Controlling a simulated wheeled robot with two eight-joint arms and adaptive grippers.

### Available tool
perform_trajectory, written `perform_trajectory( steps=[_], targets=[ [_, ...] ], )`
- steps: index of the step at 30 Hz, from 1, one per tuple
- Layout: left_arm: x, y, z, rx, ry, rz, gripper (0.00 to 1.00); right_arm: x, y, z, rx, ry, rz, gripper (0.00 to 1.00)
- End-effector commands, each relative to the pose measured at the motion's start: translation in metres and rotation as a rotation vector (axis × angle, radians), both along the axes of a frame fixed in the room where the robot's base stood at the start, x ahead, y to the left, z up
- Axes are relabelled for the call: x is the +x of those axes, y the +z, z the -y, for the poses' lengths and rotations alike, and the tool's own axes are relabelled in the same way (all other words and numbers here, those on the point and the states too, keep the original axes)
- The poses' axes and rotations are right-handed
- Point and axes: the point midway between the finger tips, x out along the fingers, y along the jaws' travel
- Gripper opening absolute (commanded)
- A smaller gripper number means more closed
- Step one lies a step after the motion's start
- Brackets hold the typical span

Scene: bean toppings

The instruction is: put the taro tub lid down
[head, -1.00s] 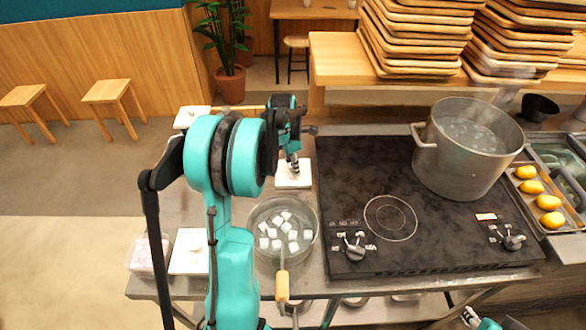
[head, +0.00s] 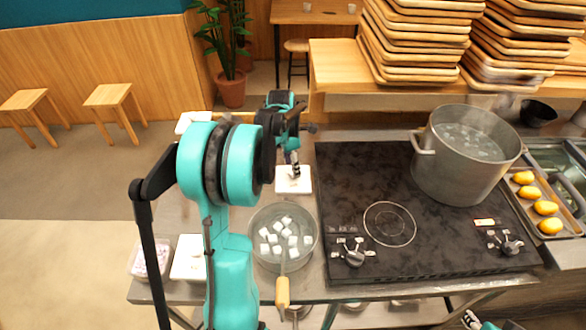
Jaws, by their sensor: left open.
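A white square lid (head: 293,186) lies flat on the metal counter between the strainer bowl and the back edge, left of the black cooktop. My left gripper (head: 294,174) points down just above it, open; whether a fingertip touches the lid is hard to tell. A clear tub with pinkish-purple pieces (head: 141,260), which looks like the taro tub, stands at the counter's left end, its top uncovered. Another white square (head: 186,262) sits right beside it, partly behind my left arm. Only a piece of my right gripper (head: 471,319) shows at the bottom edge.
A strainer bowl with white cubes (head: 283,262) and a wooden handle stands in front of the lid. A large steaming pot (head: 440,176) stands on the cooktop (head: 350,180). Another white square (head: 192,121) lies at the back left. Tray stacks (head: 415,40) stand behind.

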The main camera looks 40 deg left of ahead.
Motion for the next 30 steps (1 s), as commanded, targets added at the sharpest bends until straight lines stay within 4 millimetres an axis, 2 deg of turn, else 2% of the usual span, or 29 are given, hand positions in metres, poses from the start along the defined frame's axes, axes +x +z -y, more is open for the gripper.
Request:
perform_trajectory(
  steps=[1, 7, 14, 17, 20, 23, 27, 30],
  targets=[
    [-0.002, 0.017, -0.001, 0.0, 0.001, 0.0, 0.48, 0.0, 0.008, 0.0, 0.0, 0.0, 0.0, 0.4],
    [-0.006, 0.058, -0.003, 0.0, 0.0, 0.0, 0.48, 0.0, 0.022, 0.0, 0.0, 0.0, 0.0, 0.4],
    [-0.009, 0.082, -0.003, 0.001, -0.009, 0.002, 0.48, 0.0, 0.028, 0.0, 0.0, 0.0, 0.0, 0.4],
    [-0.012, 0.091, 0.01, 0.02, -0.091, 0.017, 0.48, 0.0, 0.028, 0.0, 0.0, 0.0, 0.0, 0.4],
    [-0.019, 0.104, 0.041, 0.073, -0.305, 0.059, 0.48, 0.0, 0.028, 0.0, 0.0, 0.0, 0.0, 0.4],
    [-0.033, 0.119, 0.085, 0.163, -0.632, 0.117, 0.48, 0.0, 0.028, 0.0, 0.0, 0.0, 0.0, 0.4],
    [-0.064, 0.131, 0.145, 0.326, -1.137, 0.19, 0.48, 0.0, 0.028, 0.0, 0.0, 0.0, 0.0, 0.4],
    [-0.089, 0.131, 0.182, 0.46, -1.494, 0.23, 0.48, 0.0, 0.028, 0.0, 0.0, 0.0, 0.0, 0.4]
  ],
)
